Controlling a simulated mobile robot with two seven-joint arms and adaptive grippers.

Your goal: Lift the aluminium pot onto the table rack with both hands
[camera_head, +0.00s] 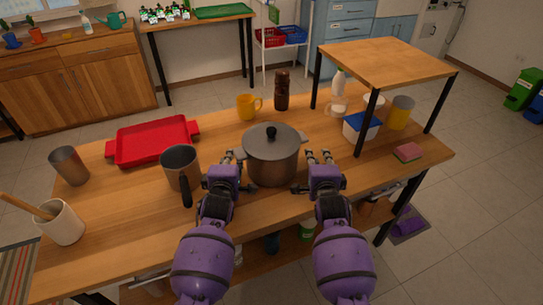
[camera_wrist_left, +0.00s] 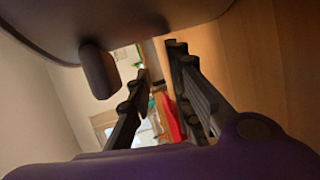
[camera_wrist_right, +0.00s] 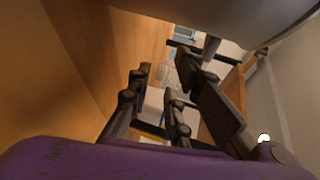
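The grey aluminium pot (camera_head: 272,161), with its lid and dark knob on, stands upright on the wooden table. My left gripper (camera_head: 228,156) is at its left side and my right gripper (camera_head: 319,157) at its right side, both low beside the wall. In the left wrist view the fingers are apart, with a dark pot handle (camera_wrist_left: 98,70) beside them. In the right wrist view the fingers are also apart, with a handle (camera_wrist_right: 211,47) near one fingertip. Neither grips anything. The table rack (camera_head: 388,60) is a raised wooden top on black legs, bare, at the right.
A saucepan (camera_head: 181,166) stands close left of my left gripper; a red tray (camera_head: 152,141) lies behind it. A yellow mug (camera_head: 247,106) and brown mill (camera_head: 282,91) stand behind the pot. A blue-lidded box (camera_head: 360,127), bottle and yellow cup (camera_head: 400,112) are under the rack.

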